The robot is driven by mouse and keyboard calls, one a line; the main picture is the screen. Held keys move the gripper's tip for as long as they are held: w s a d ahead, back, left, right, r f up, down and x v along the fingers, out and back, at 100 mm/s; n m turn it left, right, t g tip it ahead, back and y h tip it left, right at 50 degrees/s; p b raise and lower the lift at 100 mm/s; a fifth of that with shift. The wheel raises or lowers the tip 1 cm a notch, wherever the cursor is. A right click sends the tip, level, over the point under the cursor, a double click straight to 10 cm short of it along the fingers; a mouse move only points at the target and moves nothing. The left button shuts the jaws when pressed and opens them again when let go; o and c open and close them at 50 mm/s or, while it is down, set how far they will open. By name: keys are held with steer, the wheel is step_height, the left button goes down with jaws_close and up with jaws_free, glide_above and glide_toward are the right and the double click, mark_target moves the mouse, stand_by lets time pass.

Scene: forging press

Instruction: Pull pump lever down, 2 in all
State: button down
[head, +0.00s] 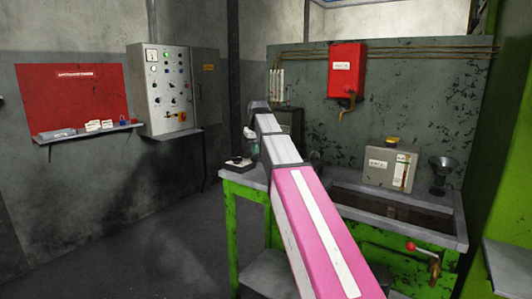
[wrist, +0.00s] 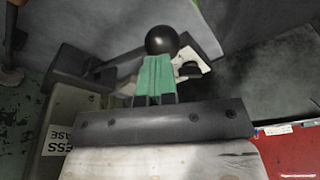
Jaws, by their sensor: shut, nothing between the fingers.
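The pump lever shows in the wrist view as a round black knob (wrist: 161,39), just beyond my fingertips. My gripper (wrist: 156,62) has green fingers, which are together with nothing between them. The knob looks very close to the tips; I cannot tell whether they touch. A dark bar runs beside the knob toward the left, and a white and black part sits behind it. In the head view, my pink and white arm reaches over the left end of the green bench and hides most of the pump and lever.
A green bench (head: 231,215) carries a sink-like trough and a grey box (head: 388,166). A red-knobbed tap (head: 412,247) is at its front. A red box (head: 347,70) hangs on the back panel. A control cabinet (head: 165,88) and red board (head: 72,97) are on the left wall. Floor at left is clear.

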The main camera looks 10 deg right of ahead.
steer(key=shift+w+d+r, duration=0.1)
steer(key=shift+r, duration=0.9)
steer(key=shift+w+d+r, duration=0.15)
steer(key=shift+r, duration=0.8)
steer(key=shift+w+d+r, duration=0.1)
steer(key=shift+r, duration=0.9)
